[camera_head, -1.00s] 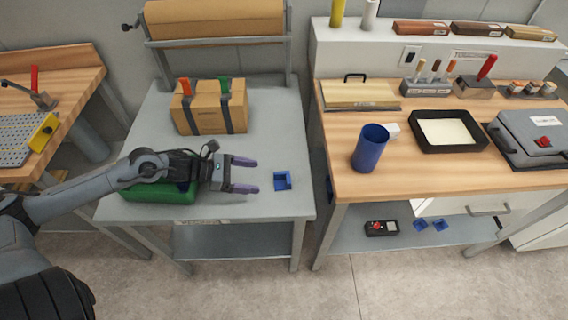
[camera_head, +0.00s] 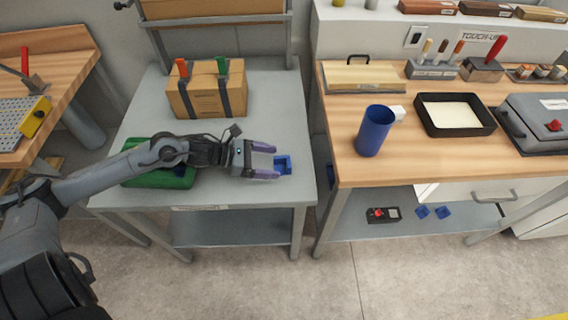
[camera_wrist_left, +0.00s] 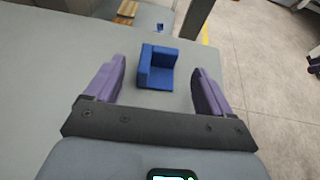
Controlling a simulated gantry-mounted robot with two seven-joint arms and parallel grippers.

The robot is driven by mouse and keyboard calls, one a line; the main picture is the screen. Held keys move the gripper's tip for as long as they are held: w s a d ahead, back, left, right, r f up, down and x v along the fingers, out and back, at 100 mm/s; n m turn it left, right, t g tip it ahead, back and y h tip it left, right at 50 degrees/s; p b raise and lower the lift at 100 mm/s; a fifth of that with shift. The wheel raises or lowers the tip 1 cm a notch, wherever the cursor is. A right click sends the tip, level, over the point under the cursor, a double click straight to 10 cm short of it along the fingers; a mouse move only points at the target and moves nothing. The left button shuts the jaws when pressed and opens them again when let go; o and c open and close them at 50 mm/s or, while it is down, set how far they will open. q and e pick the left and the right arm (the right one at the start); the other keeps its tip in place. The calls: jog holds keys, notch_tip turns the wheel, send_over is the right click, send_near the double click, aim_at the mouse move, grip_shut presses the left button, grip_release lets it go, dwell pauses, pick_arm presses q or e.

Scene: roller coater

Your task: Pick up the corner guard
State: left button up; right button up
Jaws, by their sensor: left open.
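The blue corner guard (camera_head: 283,165) lies on the grey table (camera_head: 225,195) near its right edge in the head view. In the left wrist view the corner guard (camera_wrist_left: 158,69) shows its upright walls and flat base, ahead of the fingertips and roughly midway between them. My left gripper (camera_head: 270,161) is open, with its purple fingers pointing at the guard from the left. In the left wrist view the gripper (camera_wrist_left: 160,88) has nothing between its fingers that I can see it touch. My right gripper is not in view.
A cardboard box (camera_head: 207,97) with two straps stands behind my left arm. A green object (camera_head: 160,176) lies under the forearm. A wooden bench (camera_head: 345,165) with a blue cup (camera_head: 374,131) stands to the right. More blue pieces (camera_head: 432,212) lie on the lower shelf.

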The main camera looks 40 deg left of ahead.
aim_at(286, 162)
pick_arm(q)
jog(key=shift+b+x, duration=0.7)
jog(key=shift+x, duration=1.75)
jog(key=shift+r, duration=0.2)
jog(key=c, duration=1.1)
